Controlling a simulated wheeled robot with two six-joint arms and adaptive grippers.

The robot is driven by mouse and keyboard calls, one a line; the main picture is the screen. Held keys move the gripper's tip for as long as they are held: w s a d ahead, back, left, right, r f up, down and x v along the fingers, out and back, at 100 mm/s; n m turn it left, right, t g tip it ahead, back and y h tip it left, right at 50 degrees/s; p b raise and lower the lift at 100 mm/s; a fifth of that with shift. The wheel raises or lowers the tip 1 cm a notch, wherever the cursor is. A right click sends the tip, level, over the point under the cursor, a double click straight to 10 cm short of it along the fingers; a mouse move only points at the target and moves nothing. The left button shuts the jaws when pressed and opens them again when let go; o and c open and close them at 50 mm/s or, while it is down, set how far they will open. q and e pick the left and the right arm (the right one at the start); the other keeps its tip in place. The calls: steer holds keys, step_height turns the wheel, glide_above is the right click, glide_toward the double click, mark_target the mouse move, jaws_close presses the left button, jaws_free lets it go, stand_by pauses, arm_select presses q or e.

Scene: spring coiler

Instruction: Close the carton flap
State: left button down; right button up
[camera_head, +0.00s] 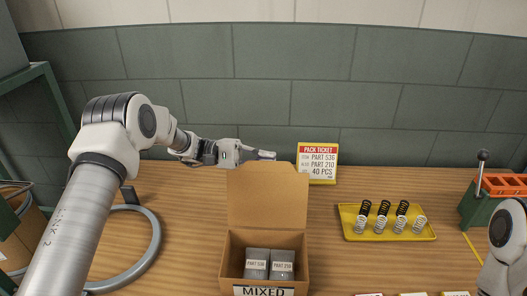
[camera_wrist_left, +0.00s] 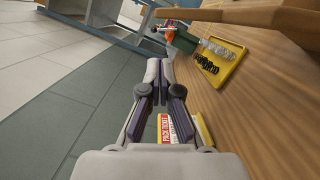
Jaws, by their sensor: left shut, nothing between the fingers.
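The open carton (camera_head: 230,270) stands at the front middle of the table in the head view, with two grey part boxes (camera_head: 257,262) inside and a "MIXED" label on its front. Its flap (camera_head: 267,195) stands upright at the back edge. My left gripper (camera_head: 272,155) is shut and empty, just above and behind the flap's top edge; I cannot tell whether it touches. In the left wrist view its fingers (camera_wrist_left: 161,85) are together with nothing between them. My right arm shows only in part at the right edge of the head view; its gripper is out of view.
A pack ticket (camera_head: 318,162) stands behind the carton, close to the right of my left gripper. A yellow tray (camera_head: 388,232) with several springs lies at the right. A grey hose ring (camera_head: 150,255) lies at the left. A green machine (camera_head: 482,205) stands at the far right.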

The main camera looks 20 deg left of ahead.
arm_select(q)
steer(key=s, duration=0.1)
steer(key=s+r, duration=0.1)
steer(key=s, duration=0.1)
steer(key=shift+d+r+p, duration=0.2)
steer(key=shift+p, duration=0.2)
arm_select(e)
steer(key=shift+r, duration=0.9)
